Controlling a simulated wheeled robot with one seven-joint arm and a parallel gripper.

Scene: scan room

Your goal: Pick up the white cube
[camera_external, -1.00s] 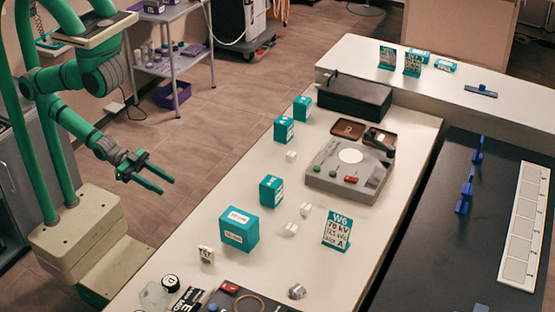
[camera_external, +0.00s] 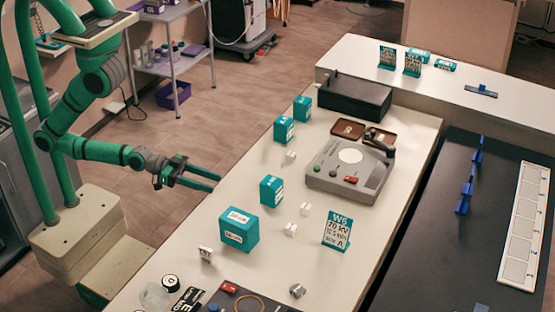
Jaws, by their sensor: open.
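Several small white cubes stand on the white counter (camera_external: 285,259). One white cube (camera_external: 290,157) is near the upper teal boxes. Two more, a white cube (camera_external: 305,209) and another white cube (camera_external: 291,229), sit close together left of the teal W6 sign. A white block with dark markings (camera_external: 206,253) is near the front left. Which one the task means I cannot tell.
Teal boxes stand along the counter, including a large one (camera_external: 239,230) and a middle one (camera_external: 271,191). A teal W6 sign (camera_external: 337,230) stands to the right. A grey device (camera_external: 348,170) and a black box (camera_external: 354,97) are farther back.

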